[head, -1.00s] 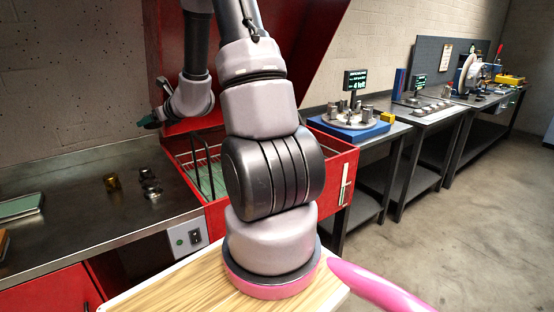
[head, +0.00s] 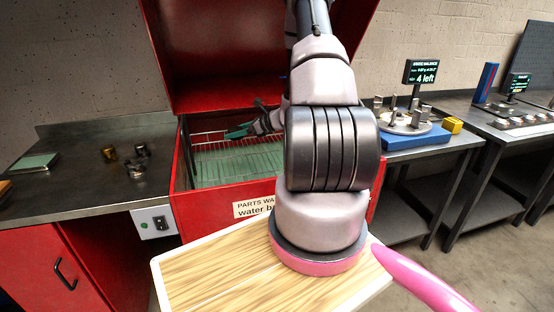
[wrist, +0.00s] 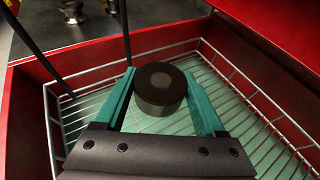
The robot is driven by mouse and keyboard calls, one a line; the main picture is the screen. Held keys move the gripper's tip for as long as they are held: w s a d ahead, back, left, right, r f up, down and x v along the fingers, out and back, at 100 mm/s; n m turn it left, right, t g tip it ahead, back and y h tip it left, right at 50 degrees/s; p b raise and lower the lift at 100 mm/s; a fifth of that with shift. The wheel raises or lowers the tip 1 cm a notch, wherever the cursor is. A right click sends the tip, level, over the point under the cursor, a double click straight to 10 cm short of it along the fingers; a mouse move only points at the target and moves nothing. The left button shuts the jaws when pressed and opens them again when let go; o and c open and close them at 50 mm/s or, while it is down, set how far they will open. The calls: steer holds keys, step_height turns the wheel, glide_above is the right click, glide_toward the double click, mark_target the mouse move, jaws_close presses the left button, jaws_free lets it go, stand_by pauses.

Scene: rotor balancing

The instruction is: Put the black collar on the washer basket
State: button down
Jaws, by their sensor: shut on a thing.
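The black collar (wrist: 160,82), a short dark cylinder, sits between the teal fingers of my gripper (wrist: 162,92) in the wrist view. My gripper is shut on it and holds it over the washer basket. The washer basket (wrist: 92,72) is a wire basket with a pale green slatted floor inside the red parts washer. In the head view the basket (head: 208,137) is partly hidden by my arm. My gripper (head: 240,131) shows there low over the basket; the collar cannot be made out. The gap between collar and basket floor is hard to judge.
The red washer lid (head: 225,60) stands open behind the basket. The steel counter (head: 75,205) at left holds several small metal parts (head: 137,168). At right a blue balancing stand (head: 415,137) carries metal pieces beside a "4 left" display (head: 421,72).

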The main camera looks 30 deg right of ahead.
steer(key=s+d+f+n+g+y, duration=0.1)
steer(key=s+d+f+n, duration=0.15)
steer(key=d+f, duration=0.2)
glide_above(252, 172)
steer(key=shift+m+g+y, duration=0.3)
steer(key=shift+m, duration=0.05)
step_height(252, 172, down, 5)
steer(key=shift+s+f, duration=0.1)
steer(key=shift+f, duration=2.6)
steer(key=shift+f, duration=0.15)
jaws_free()
